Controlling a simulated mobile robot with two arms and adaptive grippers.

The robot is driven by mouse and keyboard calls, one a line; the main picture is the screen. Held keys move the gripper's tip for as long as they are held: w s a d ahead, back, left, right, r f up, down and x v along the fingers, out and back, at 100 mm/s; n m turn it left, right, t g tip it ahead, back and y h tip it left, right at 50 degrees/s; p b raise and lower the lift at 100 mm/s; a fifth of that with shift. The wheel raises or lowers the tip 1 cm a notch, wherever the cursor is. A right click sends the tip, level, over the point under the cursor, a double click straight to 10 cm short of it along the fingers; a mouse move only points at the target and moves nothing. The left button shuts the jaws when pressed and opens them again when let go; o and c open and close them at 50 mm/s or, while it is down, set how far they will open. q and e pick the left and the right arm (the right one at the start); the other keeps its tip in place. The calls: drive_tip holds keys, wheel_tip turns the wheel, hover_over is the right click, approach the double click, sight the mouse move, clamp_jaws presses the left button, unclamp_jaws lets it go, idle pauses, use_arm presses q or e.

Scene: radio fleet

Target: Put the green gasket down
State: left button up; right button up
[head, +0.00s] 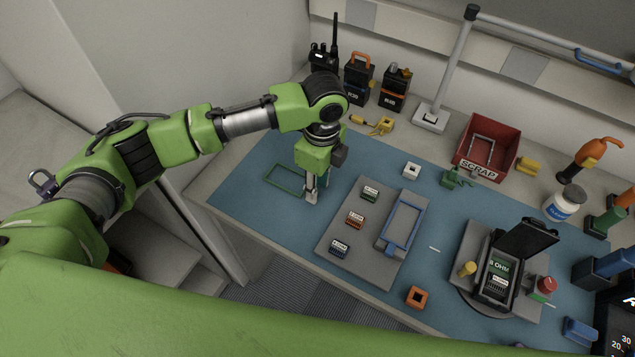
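The green gasket (272,181) is a thin rectangular frame at the left part of the blue mat. It looks level, on or just above the mat; I cannot tell which. My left gripper (311,196) points down at the gasket's right end, and its fingers hide part of that end. The fingers look close together, but whether they grip the gasket's edge is not clear. My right gripper is not in view.
Right of my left gripper, a grey tray (343,222) holds several small connectors and a blue frame (402,226). An open black case (497,283) stands further right. A red scrap bin (487,147) and radios (358,80) line the back. The mat (240,190) left of the gasket is clear.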

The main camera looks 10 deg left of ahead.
use_arm(q)
drive_tip(key=shift+r, duration=0.25)
wheel_tip(320, 180, up, 13)
drive_tip(key=b, duration=0.1)
drive_tip(key=shift+w+d+b, duration=0.15)
drive_tip(key=shift+d+b, duration=0.1)
drive_tip(key=shift+b, duration=0.1)
drive_tip(key=shift+f, duration=0.1)
drive_tip(key=shift+f, duration=0.1)
